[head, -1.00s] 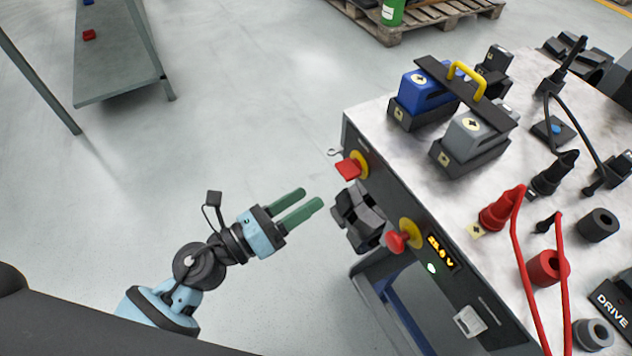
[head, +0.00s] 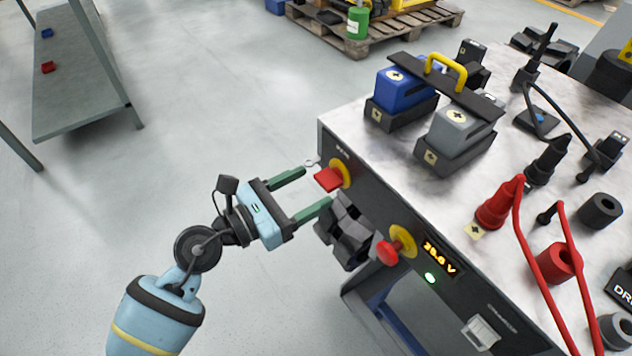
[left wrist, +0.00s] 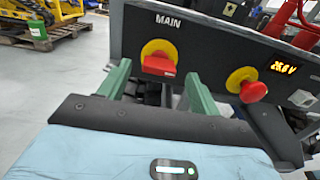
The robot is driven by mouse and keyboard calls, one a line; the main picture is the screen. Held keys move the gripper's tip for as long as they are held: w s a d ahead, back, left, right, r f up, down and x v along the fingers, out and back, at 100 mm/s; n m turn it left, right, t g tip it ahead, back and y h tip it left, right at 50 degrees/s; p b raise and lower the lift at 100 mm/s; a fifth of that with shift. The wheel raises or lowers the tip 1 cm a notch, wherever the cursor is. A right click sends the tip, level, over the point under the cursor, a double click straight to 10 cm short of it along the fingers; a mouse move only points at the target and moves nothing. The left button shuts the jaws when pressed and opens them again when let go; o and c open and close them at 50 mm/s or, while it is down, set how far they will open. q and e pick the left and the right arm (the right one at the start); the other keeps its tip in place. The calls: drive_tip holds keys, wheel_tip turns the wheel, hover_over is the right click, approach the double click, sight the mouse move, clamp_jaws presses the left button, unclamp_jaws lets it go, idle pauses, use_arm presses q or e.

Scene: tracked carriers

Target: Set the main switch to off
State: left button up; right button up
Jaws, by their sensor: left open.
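The main switch (head: 327,180) is a red handle on a yellow disc, on the dark front panel of the bench. In the left wrist view the main switch (left wrist: 158,66) sits under the label MAIN, and its red handle lies about level. My left gripper (head: 315,189) has green fingers, spread open and empty, pointing at the switch. In the left wrist view my left gripper (left wrist: 157,78) has one finger on each side of the red handle. I cannot tell whether either finger touches it. My right gripper is not in view.
A red mushroom button (head: 388,251) on a yellow disc sits to the right on the panel, beside a lit voltage display (head: 439,258) and a green lamp (head: 430,278). A dark angular block (head: 350,235) hangs below the switch. Free floor lies left.

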sight(328, 180)
use_arm(q)
drive_tip(key=shift+x, duration=1.3)
drive_tip(key=shift+c, duration=0.4)
